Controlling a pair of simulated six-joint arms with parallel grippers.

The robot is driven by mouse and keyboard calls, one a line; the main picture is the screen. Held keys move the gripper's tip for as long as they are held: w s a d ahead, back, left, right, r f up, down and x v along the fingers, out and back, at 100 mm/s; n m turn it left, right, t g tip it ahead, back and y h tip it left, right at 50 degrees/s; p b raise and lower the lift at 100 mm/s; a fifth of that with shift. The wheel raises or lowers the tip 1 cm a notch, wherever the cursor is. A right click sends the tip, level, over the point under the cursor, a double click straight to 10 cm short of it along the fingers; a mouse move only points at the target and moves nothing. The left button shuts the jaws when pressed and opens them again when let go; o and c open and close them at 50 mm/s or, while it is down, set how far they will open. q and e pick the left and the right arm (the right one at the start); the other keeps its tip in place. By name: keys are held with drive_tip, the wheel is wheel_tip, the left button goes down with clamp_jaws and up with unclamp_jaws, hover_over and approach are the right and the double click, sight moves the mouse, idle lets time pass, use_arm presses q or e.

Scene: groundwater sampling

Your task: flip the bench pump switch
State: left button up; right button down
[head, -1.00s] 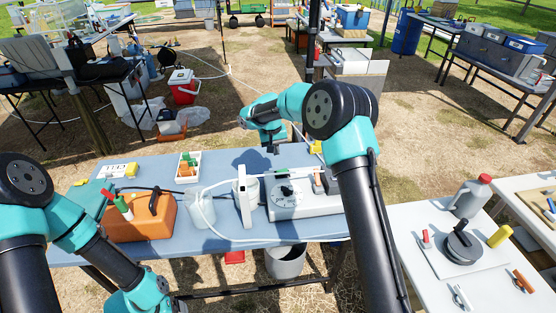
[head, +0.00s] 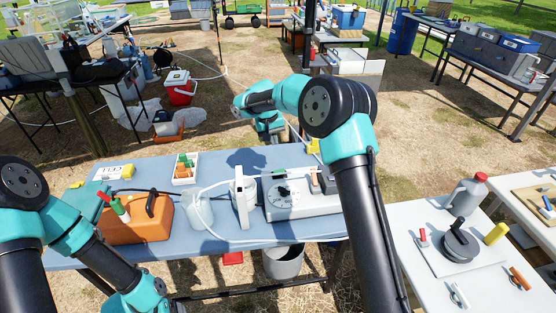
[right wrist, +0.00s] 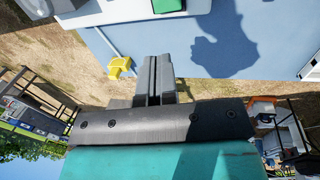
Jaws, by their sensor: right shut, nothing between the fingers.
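The white bench unit with a round dial (head: 290,203), which looks like the pump, stands on the blue table. A small green part (head: 279,172) and an orange part (head: 300,174) show along its back edge; I cannot tell which part is the switch. In the right wrist view a green block (right wrist: 167,5) sits on a white body at the top edge. My right gripper (right wrist: 153,62) is shut and empty, pointing at the blue table beyond the unit's far side, apart from the unit. In the head view its wrist hangs behind the table's far edge.
On the blue table (head: 215,165) are an orange case (head: 140,222), a clear container (head: 198,210) with tubing, a white upright holder (head: 243,200) and a white tray (head: 185,168). A yellow piece (right wrist: 120,66) lies near the right gripper. A white side table (head: 420,265) stands right.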

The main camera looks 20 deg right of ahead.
sight(282, 170)
drive_tip(key=shift+f, duration=0.1)
drive_tip(key=d+f, duration=0.1)
drive_tip(key=f, duration=0.8)
drive_tip(key=d+f, duration=0.1)
drive_tip(key=f, duration=0.3)
drive_tip(key=shift+s+d+f, duration=0.2)
drive_tip(key=shift+d+f, duration=0.1)
